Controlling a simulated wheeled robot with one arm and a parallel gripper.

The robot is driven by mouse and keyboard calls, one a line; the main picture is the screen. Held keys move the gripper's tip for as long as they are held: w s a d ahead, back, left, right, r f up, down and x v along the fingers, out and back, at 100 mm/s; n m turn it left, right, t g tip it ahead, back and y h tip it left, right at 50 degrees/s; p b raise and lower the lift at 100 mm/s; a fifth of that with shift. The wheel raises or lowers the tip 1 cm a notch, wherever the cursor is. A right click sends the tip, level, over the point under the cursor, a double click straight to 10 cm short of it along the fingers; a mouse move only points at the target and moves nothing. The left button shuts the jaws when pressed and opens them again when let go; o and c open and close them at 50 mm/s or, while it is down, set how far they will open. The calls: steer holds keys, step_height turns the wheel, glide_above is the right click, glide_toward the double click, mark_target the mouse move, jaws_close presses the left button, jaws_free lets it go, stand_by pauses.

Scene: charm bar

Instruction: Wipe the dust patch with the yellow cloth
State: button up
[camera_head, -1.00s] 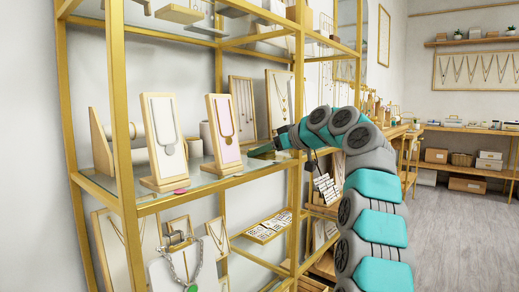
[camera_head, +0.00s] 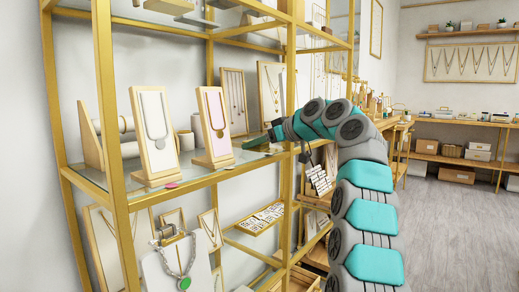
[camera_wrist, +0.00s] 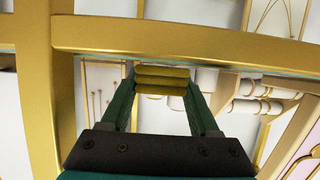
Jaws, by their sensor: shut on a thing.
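My gripper (camera_wrist: 162,84) is shut on the yellow cloth (camera_wrist: 162,78), a folded, ridged bundle pinched between the two green fingers in the wrist view. In the head view my gripper (camera_head: 267,144) is at the middle glass shelf (camera_head: 247,156), right of the necklace stands and near the gold upright. The cloth cannot be made out in the head view. I cannot make out the dust patch in either view. Whether the cloth touches the glass cannot be told.
Two necklace stands (camera_head: 154,132) (camera_head: 213,123) stand on the shelf left of my gripper. A pink disc (camera_head: 172,185) lies by the shelf's front edge. A gold rail (camera_wrist: 180,40) crosses close to the cloth in the wrist view. Gold uprights (camera_head: 291,110) flank the shelf opening.

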mark_target(238, 155)
steer(key=shift+s+a+b, duration=0.3)
steer(key=shift+s+a, duration=0.1)
steer(key=shift+s, duration=0.1)
steer(key=shift+s+a+f+b, duration=0.2)
steer(key=shift+s+a+b, duration=0.45)
steer(key=shift+b, duration=0.25)
steer(key=shift+s+a+f+b, duration=0.1)
steer(key=shift+s+a+b, duration=0.35)
steer(key=shift+s+b, duration=0.2)
steer(key=shift+s+a+b, duration=0.45)
steer(key=shift+s+b, duration=0.1)
steer(key=shift+s, duration=0.1)
steer(key=shift+s+a+r+b, duration=0.25)
steer(key=shift+s+a+b, duration=0.15)
steer(key=shift+s+a, duration=0.25)
steer(key=shift+d, duration=0.1)
steer(key=shift+r, duration=0.15)
step_height(238, 155, up, 6)
steer(key=p, duration=0.6)
